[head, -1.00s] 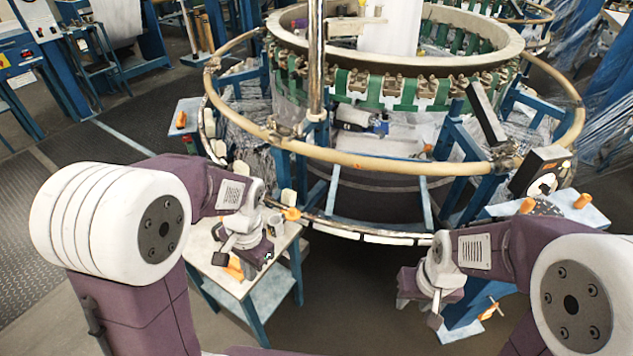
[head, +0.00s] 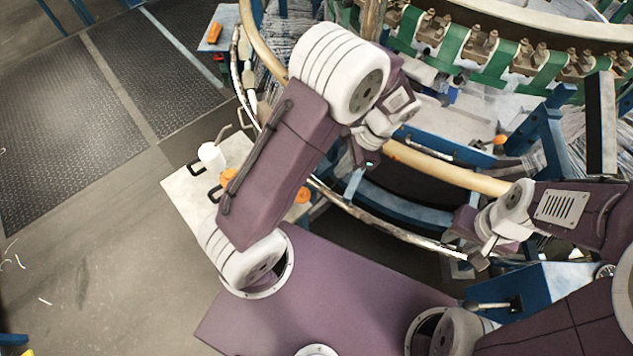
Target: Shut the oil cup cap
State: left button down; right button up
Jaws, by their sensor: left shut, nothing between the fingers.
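My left gripper (head: 366,158) is over the tan ring of the loom, right of the small side table. It is shut and empty, and my own wrist partly covers it. A small white cup-like container (head: 211,156) with a dark handle stands on that table, left of my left arm and apart from it. I cannot tell whether it is the oil cup, and no cap can be made out. My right gripper (head: 462,238) hangs near the ring's lower right side; its fingers are too unclear to judge.
The tan ring (head: 445,172) and green-banded loom (head: 490,52) fill the upper right. The pale side table (head: 180,187) also bears orange items, partly behind my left arm. A blue stand (head: 545,285) is at lower right.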

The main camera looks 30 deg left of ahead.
pick_arm(q)
send_near(308, 194)
notch_tip(308, 194, down, 4)
jog(key=w+d, duration=0.1)
jog(key=d, duration=0.1)
jog(key=shift+s+a+f, duration=0.2)
jog(key=shift+s+a, duration=0.15)
jog(key=shift+a, duration=0.25)
jog(key=shift+s+a+f, duration=0.25)
jog(key=shift+s+a, duration=0.15)
jog(key=shift+a, duration=0.25)
jog(key=shift+s+a+f, duration=0.2)
jog(key=shift+s+a, duration=0.15)
jog(key=shift+a, duration=0.25)
